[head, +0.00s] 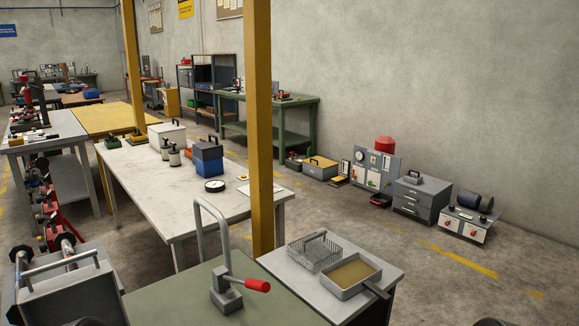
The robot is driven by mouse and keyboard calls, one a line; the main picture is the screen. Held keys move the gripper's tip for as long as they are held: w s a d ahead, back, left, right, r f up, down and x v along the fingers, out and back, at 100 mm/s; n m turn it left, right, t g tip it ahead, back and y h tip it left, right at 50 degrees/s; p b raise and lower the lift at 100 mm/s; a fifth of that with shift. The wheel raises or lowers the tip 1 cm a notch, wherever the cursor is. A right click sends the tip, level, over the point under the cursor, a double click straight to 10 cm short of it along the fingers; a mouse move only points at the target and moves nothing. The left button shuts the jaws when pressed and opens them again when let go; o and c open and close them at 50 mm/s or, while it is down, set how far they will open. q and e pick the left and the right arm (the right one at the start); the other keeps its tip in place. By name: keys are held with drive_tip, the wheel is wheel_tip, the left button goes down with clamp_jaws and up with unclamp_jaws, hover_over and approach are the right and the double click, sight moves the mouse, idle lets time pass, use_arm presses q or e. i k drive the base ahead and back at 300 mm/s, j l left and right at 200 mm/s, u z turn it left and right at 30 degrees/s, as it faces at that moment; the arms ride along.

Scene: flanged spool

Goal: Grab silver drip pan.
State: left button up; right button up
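A silver rectangular pan (332,287) with a dark handle sits on the light-topped cabinet at the lower right. I take it to be the drip pan. Its inside looks yellow-brown, and its handle points toward the lower right. A wire basket (315,252) with a handle stands just behind and left of it. Neither of my grippers can be made out. Only small dark shapes show at the bottom edge.
A green-topped surface (190,290) with a grey lever fixture (226,292) and red grip lies left of the pan. A yellow post (259,130) stands behind the cabinet (280,262). A white table (240,205) holds boxes and bottles. Open floor lies to the right.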

sight(349, 276)
drive_tip(key=u, duration=1.4)
drive_tip(key=z, duration=1.85)
drive_tip(key=i+l, duration=0.2)
drive_tip(key=l, duration=0.15)
drive_tip(key=i+l+u, duration=0.15)
drive_tip(key=l, duration=0.25)
drive_tip(key=i+l, duration=0.3)
drive_tip(key=i+l+u, duration=0.1)
drive_tip(key=l, duration=0.4)
drive_tip(key=i+l+u, duration=0.1)
drive_tip(key=i+l, duration=0.35)
drive_tip(key=l, duration=0.35)
drive_tip(key=i+l+u, duration=0.15)
drive_tip(key=l, duration=0.3)
drive_tip(key=i+l, duration=0.2)
drive_tip(key=l, duration=0.25)
